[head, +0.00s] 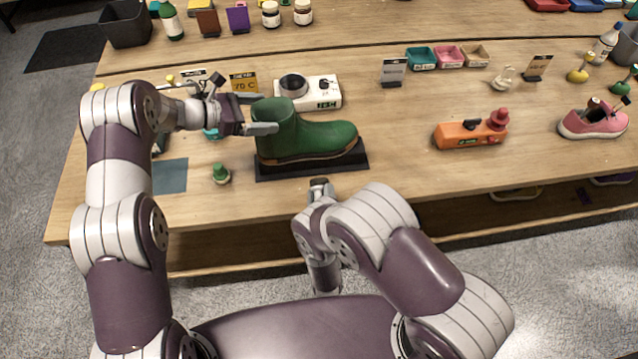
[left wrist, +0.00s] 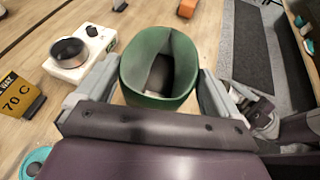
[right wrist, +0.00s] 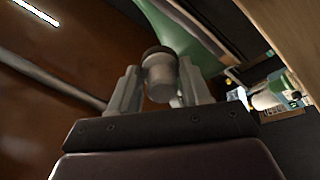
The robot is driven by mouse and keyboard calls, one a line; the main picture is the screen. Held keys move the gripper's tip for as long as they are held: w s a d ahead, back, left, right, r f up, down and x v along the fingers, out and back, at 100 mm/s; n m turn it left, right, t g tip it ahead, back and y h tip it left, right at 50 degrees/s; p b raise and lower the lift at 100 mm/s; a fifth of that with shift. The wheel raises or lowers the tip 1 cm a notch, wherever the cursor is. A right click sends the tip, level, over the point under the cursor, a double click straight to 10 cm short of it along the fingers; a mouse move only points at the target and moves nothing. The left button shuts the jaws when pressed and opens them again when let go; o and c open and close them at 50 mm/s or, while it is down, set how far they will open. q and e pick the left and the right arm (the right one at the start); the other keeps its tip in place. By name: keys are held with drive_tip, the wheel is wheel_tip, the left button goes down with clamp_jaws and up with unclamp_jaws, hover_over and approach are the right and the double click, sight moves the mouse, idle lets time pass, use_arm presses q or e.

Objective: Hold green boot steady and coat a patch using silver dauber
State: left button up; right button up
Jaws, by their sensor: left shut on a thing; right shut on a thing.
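The green boot (head: 325,138) stands upright on a black stand (head: 312,168), toe to the right. My left gripper (head: 266,113) is shut on the boot's shaft, one finger on each side. In the left wrist view the boot's open top (left wrist: 160,68) sits between the fingers. My right gripper (head: 319,192) is at the table's front edge, just in front of the stand. In the right wrist view it is shut on the silver dauber (right wrist: 160,77), whose dark tip (right wrist: 159,51) points away from the gripper. The dauber appears apart from the boot; a green surface (right wrist: 185,30) shows beyond it.
A small green-capped pot (head: 221,174) and a blue-grey mat (head: 170,176) lie left of the stand. A white hot plate (head: 322,92) is behind the boot. An orange tool (head: 470,133) and pink sneaker (head: 594,122) are right. The table between boot and orange tool is clear.

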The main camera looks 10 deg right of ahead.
use_arm(q)
drive_tip(key=o, duration=1)
drive_tip(key=shift+o, duration=0.2)
drive_tip(key=v, duration=1.2)
